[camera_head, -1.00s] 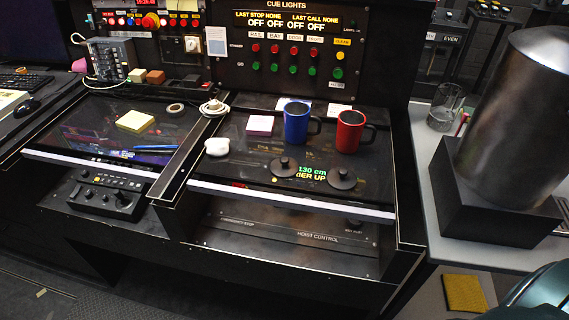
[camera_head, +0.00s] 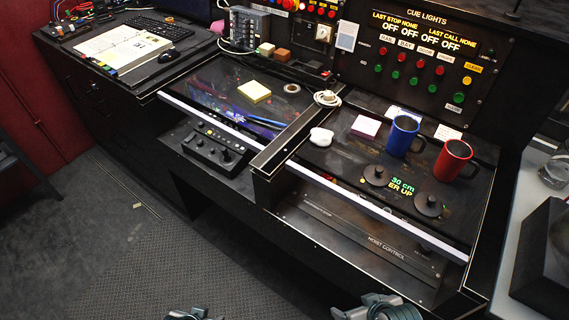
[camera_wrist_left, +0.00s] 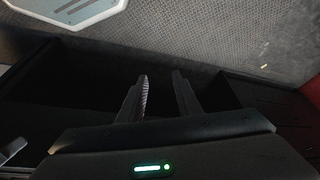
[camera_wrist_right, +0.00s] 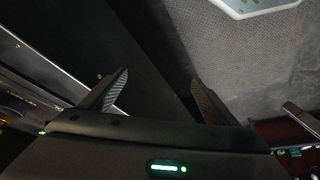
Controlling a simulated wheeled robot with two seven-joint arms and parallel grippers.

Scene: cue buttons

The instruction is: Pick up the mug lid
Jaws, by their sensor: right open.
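Two dark round lids with knobs lie on the right part of the console: the left lid (camera_head: 376,175) and the right lid (camera_head: 429,205). A blue mug (camera_head: 403,136) and a red mug (camera_head: 453,160) stand upright behind them. My right gripper (camera_head: 382,308) shows at the bottom edge of the head view, well in front of the console and apart from the lids. Its fingers are spread and empty in the right wrist view (camera_wrist_right: 160,78). My left gripper (camera_wrist_left: 160,77) has its fingers apart with nothing between them; only its top shows at the bottom of the head view.
A pink note pad (camera_head: 366,127), a white rounded item (camera_head: 321,137) and a cable coil (camera_head: 327,98) lie left of the mugs. A cue light panel (camera_head: 420,60) rises behind. A raised divider (camera_head: 290,145) splits the console.

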